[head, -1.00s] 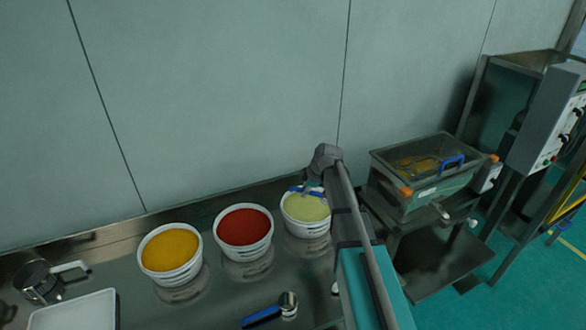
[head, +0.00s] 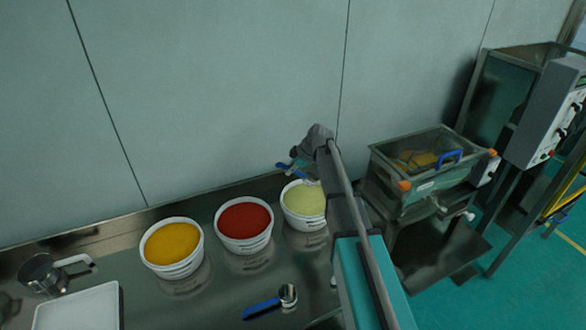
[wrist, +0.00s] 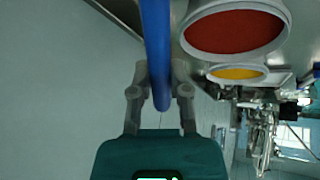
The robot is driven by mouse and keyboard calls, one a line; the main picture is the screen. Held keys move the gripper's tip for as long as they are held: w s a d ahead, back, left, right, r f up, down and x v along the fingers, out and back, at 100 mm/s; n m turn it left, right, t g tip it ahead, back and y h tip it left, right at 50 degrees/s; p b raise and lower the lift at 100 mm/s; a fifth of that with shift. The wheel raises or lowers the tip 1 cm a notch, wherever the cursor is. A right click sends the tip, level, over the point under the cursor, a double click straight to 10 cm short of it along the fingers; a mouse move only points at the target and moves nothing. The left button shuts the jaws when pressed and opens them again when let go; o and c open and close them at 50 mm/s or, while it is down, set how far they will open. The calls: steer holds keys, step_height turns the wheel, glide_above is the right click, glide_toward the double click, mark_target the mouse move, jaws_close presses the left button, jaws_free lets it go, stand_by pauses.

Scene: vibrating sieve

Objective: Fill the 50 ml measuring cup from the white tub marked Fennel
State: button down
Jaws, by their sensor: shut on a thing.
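The tub of pale yellow-green powder (head: 303,218) stands at the right end of the row of white tubs in the head view; its label is too small to read. My gripper (head: 298,168) is above the back of this tub. It is shut on the blue handle (wrist: 157,45) of a measuring cup, which also shows in the head view (head: 288,169). The cup's bowl and its contents cannot be made out. A second scoop with a blue handle (head: 262,309) lies on the steel bench in front of the tubs.
Tubs of red (head: 244,222) and yellow-orange powder (head: 171,245) stand to the left. A metal jug (head: 42,274) and white tray (head: 82,309) are at far left. The sieve machine (head: 424,178) stands to the right. The wall is close behind the bench.

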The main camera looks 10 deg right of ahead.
steer(key=d+f+b, duration=0.4)
steer(key=f+b, duration=0.8)
steer(key=f, duration=0.1)
steer(key=shift+s+b, duration=0.15)
steer(key=shift+b, duration=0.25)
stand_by(1.1)
stand_by(0.9)
steer(key=shift+r, duration=0.15)
steer(key=r+p, duration=2)
steer(key=shift+s, duration=0.2)
